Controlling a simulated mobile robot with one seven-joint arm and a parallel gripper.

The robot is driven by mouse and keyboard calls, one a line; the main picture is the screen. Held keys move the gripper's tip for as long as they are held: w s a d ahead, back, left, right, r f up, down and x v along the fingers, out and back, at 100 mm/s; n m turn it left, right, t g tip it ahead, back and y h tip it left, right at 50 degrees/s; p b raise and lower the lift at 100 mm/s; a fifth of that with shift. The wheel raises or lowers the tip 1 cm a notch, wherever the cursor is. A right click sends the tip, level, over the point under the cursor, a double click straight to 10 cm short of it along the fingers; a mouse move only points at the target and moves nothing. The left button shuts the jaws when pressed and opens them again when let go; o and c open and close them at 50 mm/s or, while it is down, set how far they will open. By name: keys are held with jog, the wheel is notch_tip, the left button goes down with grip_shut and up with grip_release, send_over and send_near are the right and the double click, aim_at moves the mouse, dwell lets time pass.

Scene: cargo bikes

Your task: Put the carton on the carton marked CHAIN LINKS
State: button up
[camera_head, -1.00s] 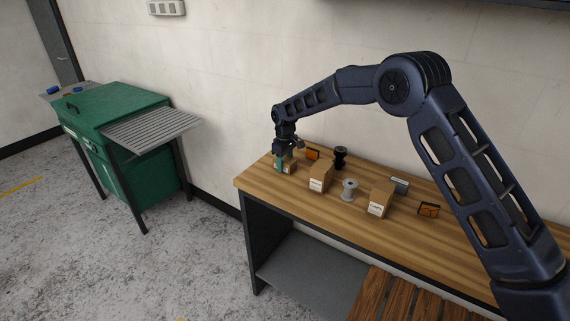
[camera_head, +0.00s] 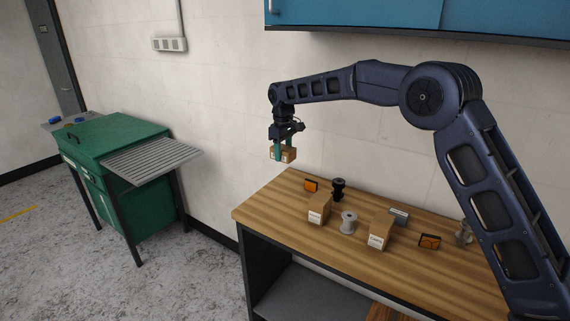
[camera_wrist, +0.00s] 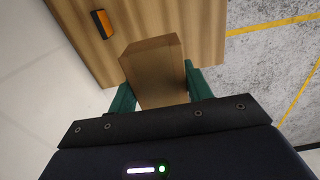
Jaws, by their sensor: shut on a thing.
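My gripper (camera_head: 283,153) is shut on a small brown carton (camera_head: 289,155) and holds it in the air above the left end of the workbench. In the wrist view the carton (camera_wrist: 158,75) sits between the two green fingers. Two other brown cartons with white labels stand upright on the bench: one at the left (camera_head: 320,208) and one further right (camera_head: 381,230). Their label text is too small to read, so I cannot tell which is marked CHAIN LINKS.
The wooden bench (camera_head: 268,212) also holds a grey spool (camera_head: 348,223), a black spool (camera_head: 338,189), orange-and-black items (camera_head: 311,185) (camera_head: 429,241) and a grey piece (camera_head: 398,215). A blue cabinet (camera_head: 400,12) hangs above. A green cabinet (camera_head: 120,140) stands left.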

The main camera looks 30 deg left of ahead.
jog(key=shift+r, duration=0.45)
jog(key=shift+w+d, duration=0.1)
jog(key=w+d+f, duration=0.1)
jog(key=w+d, duration=0.5)
jog(key=d, duration=0.2)
send_over(399, 212)
notch_tip(399, 212, down, 7)
jog(key=shift+f, duration=3.85)
jog(key=shift+f, duration=0.1)
jog(key=o, duration=1.1)
